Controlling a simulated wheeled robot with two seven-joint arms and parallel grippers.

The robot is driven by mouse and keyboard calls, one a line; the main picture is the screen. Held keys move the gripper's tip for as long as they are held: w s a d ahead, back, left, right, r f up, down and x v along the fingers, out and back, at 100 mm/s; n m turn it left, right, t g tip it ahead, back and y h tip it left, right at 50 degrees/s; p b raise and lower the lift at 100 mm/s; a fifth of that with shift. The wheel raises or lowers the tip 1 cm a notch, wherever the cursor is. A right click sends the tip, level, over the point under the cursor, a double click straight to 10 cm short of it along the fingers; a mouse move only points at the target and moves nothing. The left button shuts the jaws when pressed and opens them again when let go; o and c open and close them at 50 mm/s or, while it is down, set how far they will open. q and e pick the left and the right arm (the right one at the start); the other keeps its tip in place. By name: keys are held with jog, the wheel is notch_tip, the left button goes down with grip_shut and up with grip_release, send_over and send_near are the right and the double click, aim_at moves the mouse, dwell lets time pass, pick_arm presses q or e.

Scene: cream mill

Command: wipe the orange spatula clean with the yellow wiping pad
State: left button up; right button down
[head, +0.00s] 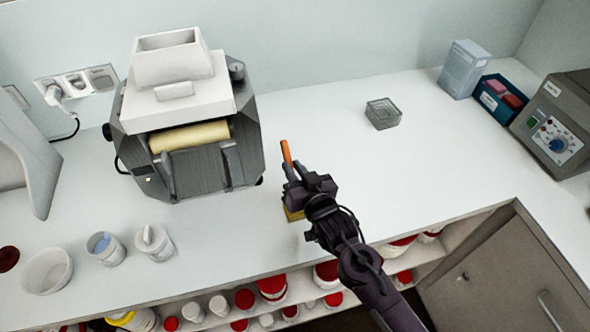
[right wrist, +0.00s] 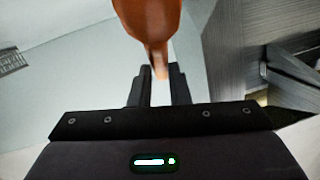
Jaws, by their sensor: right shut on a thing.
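The orange spatula (head: 286,151) is in my right gripper (head: 292,178), in front and to the right of the dark mill. In the right wrist view the spatula (right wrist: 150,25) sticks up between the two fingers (right wrist: 160,88), which are shut on it. The yellow wiping pad (head: 293,214) lies on the white counter just below the gripper, mostly hidden by it. I cannot tell whether the spatula touches the pad. My left gripper is not in view.
The mill (head: 190,150) with its white hopper stands left of my gripper. White cups (head: 153,242) and a white bowl (head: 47,271) stand at the front left. The counter between is clear.

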jog(key=shift+w+a, duration=0.25)
jog(key=shift+w, duration=0.45)
jog(key=shift+p+v, duration=0.55)
jog(key=shift+v, duration=0.3)
jog(key=shift+x, duration=0.85)
jog(key=shift+p+v, duration=0.3)
jog(key=shift+v, duration=0.55)
jog(key=shift+x, duration=0.85)
jog(key=shift+p+v, duration=0.35)
jog(key=shift+v, duration=0.5)
jog(key=shift+a+f, duration=0.1)
jog(key=shift+f, duration=0.05)
